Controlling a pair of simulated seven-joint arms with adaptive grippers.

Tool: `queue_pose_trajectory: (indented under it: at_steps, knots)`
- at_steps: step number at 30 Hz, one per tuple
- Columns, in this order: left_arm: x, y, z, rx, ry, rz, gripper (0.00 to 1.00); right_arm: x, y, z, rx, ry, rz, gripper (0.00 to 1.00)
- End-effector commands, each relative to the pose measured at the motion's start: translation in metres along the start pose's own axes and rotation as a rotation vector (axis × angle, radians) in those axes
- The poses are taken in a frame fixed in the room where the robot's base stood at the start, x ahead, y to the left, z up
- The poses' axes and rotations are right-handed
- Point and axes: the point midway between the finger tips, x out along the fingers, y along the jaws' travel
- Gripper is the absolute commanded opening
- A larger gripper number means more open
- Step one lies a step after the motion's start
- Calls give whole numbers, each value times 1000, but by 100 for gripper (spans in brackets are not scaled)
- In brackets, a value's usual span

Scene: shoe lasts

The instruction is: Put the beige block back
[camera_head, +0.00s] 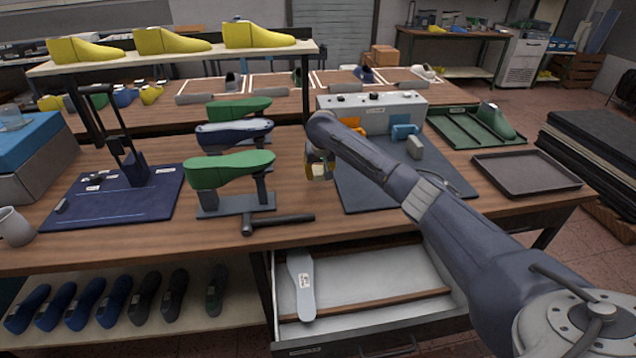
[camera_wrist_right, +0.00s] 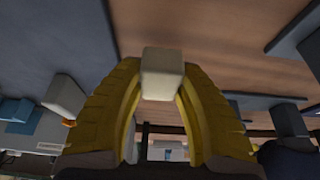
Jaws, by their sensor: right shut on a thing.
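The beige block (camera_wrist_right: 162,73) is between the yellow fingertips of my right gripper (camera_wrist_right: 160,85) in the right wrist view, with its near end face showing. In the head view my right gripper (camera_head: 319,168) hangs over the workbench (camera_head: 300,212), near the left edge of the dark mat (camera_head: 385,195). It is shut on the block, which is small and partly hidden there. A pale grey-beige block (camera_head: 414,147) stands on the mat beside a blue clamp-like part (camera_head: 404,131); a pale block also shows at left in the wrist view (camera_wrist_right: 66,94). My left gripper is not in view.
Green shoe lasts (camera_head: 232,169) on stands and a hammer (camera_head: 280,220) lie left of the gripper. A grey box (camera_head: 372,113) stands behind the mat. A green tray (camera_head: 465,128) and a dark tray (camera_head: 522,174) lie right. An open drawer (camera_head: 385,304) juts out below.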

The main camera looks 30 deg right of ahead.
Motion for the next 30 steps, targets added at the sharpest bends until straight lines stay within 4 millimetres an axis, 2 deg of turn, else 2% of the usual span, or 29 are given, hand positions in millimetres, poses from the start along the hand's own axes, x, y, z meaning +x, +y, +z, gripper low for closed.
queue_pose_trajectory:
  at_steps: [4,13,28,29,30]
  knots:
    - [0,0,0,0,0,0,44,7,0,3,-1,-1,0,8]
    - [0,0,0,0,0,0,44,38,0,16,-2,-1,1,8]
    - [0,0,0,0,0,0,44,44,0,18,-1,0,0,8]
    - [0,0,0,0,0,0,44,44,0,18,-1,0,0,37]
    - [0,0,0,0,0,0,44,44,0,18,-1,0,0,42]
